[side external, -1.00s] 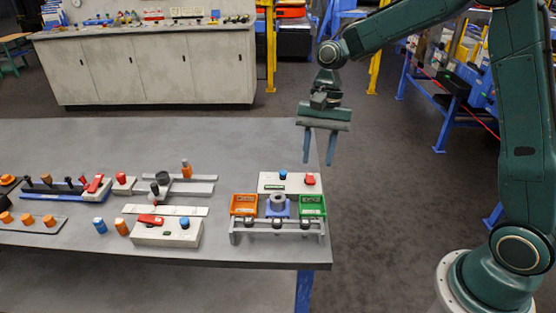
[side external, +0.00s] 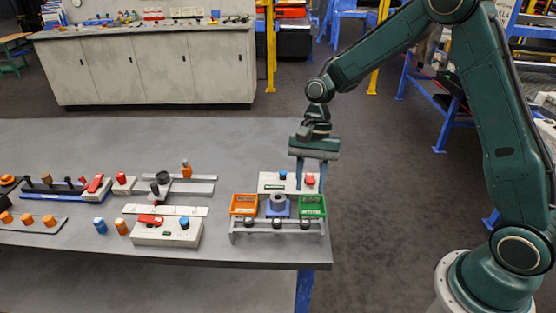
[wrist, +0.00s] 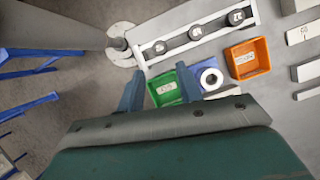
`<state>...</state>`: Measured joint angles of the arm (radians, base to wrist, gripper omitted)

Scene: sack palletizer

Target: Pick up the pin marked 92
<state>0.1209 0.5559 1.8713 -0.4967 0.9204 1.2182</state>
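Black-capped pins stand in a row in a grey rack (side external: 240,239); one is at the left (side external: 249,222), one in the middle (side external: 277,223), one at the right (side external: 305,223). The wrist view shows the same pins (wrist: 159,47) (wrist: 195,33) (wrist: 237,18) with white labels on top. The labels are too small for me to tell surely which reads 92. My gripper (side external: 310,186) is open and empty, pointing down above the table's right end, behind the rack. In the wrist view its fingers (wrist: 160,72) straddle the green bin, short of the rack.
An orange bin (side external: 243,204), a blue block with a grey ring (side external: 278,203) and a green bin (side external: 312,206) stand right behind the rack. A white button box (side external: 268,180) lies behind them, close to my fingers. More fixtures and pins fill the table's left.

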